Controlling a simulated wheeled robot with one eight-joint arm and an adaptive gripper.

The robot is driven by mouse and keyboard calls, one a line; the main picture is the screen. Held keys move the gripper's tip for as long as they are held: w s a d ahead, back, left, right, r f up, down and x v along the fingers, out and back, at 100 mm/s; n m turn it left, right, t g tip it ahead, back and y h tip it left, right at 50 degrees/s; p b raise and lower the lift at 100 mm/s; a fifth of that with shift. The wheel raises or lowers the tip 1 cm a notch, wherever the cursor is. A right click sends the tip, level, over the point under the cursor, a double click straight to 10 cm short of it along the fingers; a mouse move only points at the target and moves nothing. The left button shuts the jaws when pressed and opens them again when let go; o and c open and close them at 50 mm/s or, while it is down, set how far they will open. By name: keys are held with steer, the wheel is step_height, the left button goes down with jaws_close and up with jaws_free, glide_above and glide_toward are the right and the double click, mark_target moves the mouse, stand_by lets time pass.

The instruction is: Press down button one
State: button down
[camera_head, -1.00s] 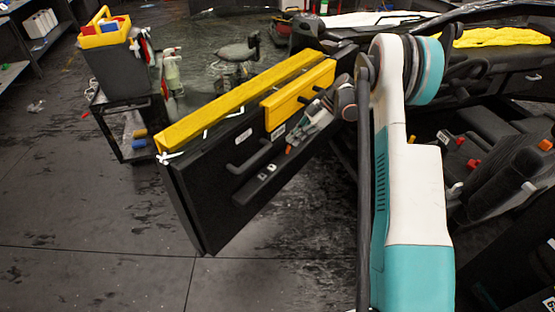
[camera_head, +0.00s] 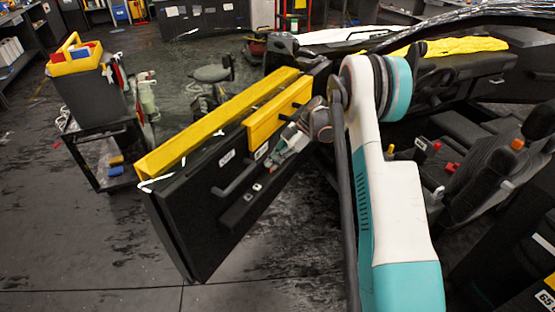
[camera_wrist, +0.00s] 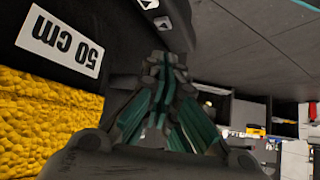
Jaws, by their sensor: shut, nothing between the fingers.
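Two small white switches with dark triangle marks sit on a black armrest of the open car door (camera_head: 200,215). In the head view they are the small pale marks, an upper switch (camera_head: 257,187) and a lower switch (camera_head: 248,196). The wrist view shows them at the top, one (camera_wrist: 148,4) above the other (camera_wrist: 163,22). I cannot tell which is button one. My gripper (camera_wrist: 165,60) is shut and empty, its fingertips close to the lower switch in the wrist view; contact cannot be told. In the head view my gripper (camera_head: 276,160) is beside the door's inner face.
A yellow block (camera_head: 265,122) and a white "50 cm" label (camera_wrist: 60,42) are on the door beside my gripper. A black cart (camera_head: 100,135) with a yellow caddy stands left. Car seats (camera_head: 490,175) are at right. The floor at front left is clear.

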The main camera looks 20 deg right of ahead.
mark_target(249, 196)
steer(key=b+x, duration=0.3)
steer(key=x, duration=1.1)
steer(key=shift+a+b, duration=0.1)
steer(key=shift+b, duration=0.3)
steer(key=shift+f, duration=0.1)
